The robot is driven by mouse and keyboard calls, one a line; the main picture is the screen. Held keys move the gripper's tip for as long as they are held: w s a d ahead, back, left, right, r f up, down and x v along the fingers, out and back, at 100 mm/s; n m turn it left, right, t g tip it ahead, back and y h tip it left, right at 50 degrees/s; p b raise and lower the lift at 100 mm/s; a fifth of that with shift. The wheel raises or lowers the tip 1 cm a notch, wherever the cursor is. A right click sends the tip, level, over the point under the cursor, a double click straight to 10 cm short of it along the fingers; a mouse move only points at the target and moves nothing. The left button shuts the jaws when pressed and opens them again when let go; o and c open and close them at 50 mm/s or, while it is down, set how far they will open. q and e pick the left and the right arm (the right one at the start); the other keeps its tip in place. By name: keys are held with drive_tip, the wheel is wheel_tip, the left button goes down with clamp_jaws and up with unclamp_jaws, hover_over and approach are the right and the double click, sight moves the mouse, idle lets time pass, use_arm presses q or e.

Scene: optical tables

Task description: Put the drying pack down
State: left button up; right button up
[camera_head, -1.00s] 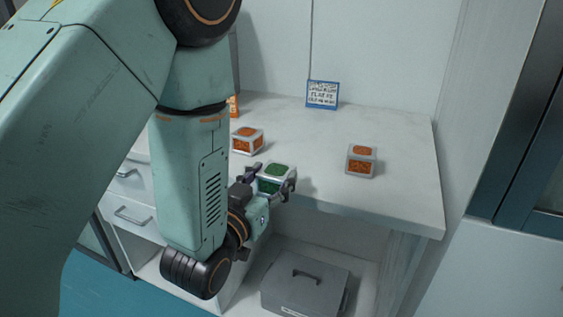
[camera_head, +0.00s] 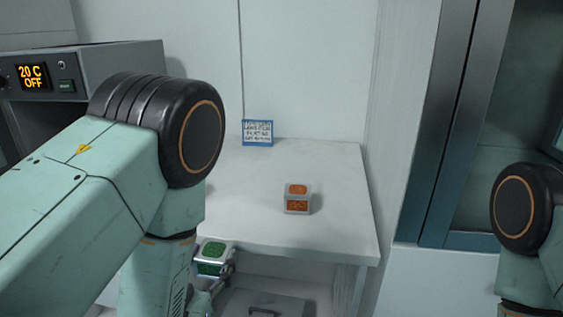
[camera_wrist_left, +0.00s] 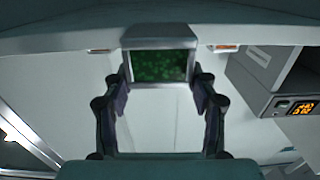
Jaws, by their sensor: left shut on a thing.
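My own arm partly hides the gripper there. In the left wrist view, the pack (camera_wrist_left: 160,66) sits between the two fingers of the left gripper (camera_wrist_left: 162,88), roughly level. Whether it touches the table I cannot tell. An orange-windowed pack (camera_head: 297,199) stands on the white table (camera_head: 335,225). My right gripper is out of view.
A blue-framed sign (camera_head: 258,133) stands at the back of the table. An oven (camera_head: 110,60) reading "20 C OFF" stands at the left. A grey case (camera_head: 262,305) is below the tabletop. The tabletop around the orange pack is clear.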

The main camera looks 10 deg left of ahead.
sight(217, 276)
use_arm(q)
drive_tip(key=f, duration=0.1)
drive_tip(key=d+f, duration=0.1)
drive_tip(key=f, duration=0.1)
drive_tip(key=shift+d+f, duration=0.1)
drive_tip(key=shift+d, duration=0.2)
drive_tip(key=shift+s, duration=0.1)
drive_tip(key=shift+a, duration=0.15)
